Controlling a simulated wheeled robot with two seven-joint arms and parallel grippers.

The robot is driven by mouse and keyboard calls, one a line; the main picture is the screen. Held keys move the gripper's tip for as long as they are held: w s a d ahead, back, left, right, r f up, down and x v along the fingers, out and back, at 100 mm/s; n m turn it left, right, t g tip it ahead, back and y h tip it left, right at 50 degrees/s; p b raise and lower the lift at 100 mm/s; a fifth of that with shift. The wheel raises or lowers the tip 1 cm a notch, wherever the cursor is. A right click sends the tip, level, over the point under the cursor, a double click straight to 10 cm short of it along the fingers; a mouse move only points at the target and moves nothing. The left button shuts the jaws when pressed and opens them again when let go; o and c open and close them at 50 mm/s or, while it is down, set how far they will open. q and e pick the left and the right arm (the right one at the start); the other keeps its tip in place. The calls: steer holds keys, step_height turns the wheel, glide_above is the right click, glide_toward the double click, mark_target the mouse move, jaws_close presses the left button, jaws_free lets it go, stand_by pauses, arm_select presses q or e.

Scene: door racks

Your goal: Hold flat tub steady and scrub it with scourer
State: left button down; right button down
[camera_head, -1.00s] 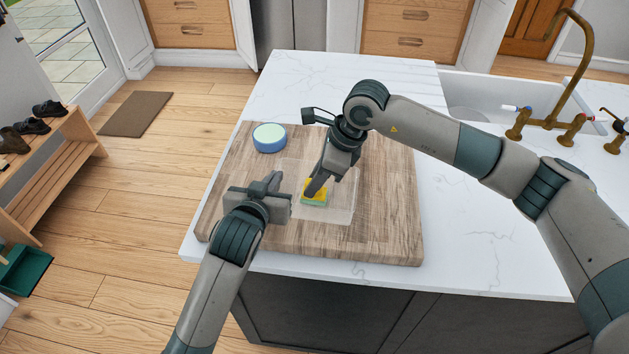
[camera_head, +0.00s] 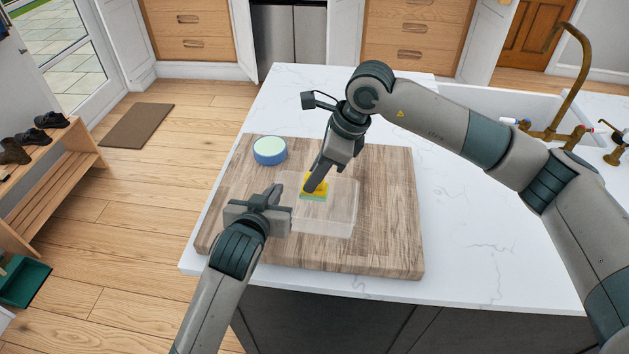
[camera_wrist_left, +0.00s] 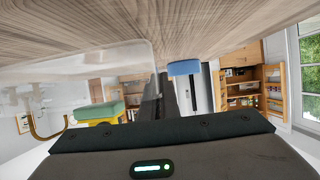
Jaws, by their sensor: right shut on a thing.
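The flat tub (camera_head: 340,222) is clear and lies on the wooden board; it also shows in the left wrist view (camera_wrist_left: 95,62). My left gripper (camera_head: 271,196) is at the tub's left side, its fingers close together at the wall. One finger shows through the clear plastic in the left wrist view, but whether the jaws grip the wall is unclear. My right gripper (camera_head: 312,184) reaches down into the tub, shut on the scourer (camera_head: 314,193), which is yellow and green. The scourer also shows in the left wrist view (camera_wrist_left: 98,112). Its underside contact is hidden.
A round blue tub with a pale green top (camera_head: 270,151) stands on the board's far left; its blue side shows in the left wrist view (camera_wrist_left: 184,68). The wooden board (camera_head: 390,215) has bare room right of the tub. A sink (camera_head: 480,98) with brass taps is at the back right.

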steer(key=shift+r, duration=1.2)
arm_select(q)
steer(key=c, duration=1.9)
jaws_free()
steer(key=shift+c, duration=0.2)
steer(key=v, duration=1.2)
steer(key=shift+d+f, duration=0.1)
steer(key=shift+s, duration=0.1)
arm_select(e)
steer(key=shift+s+f, duration=0.1)
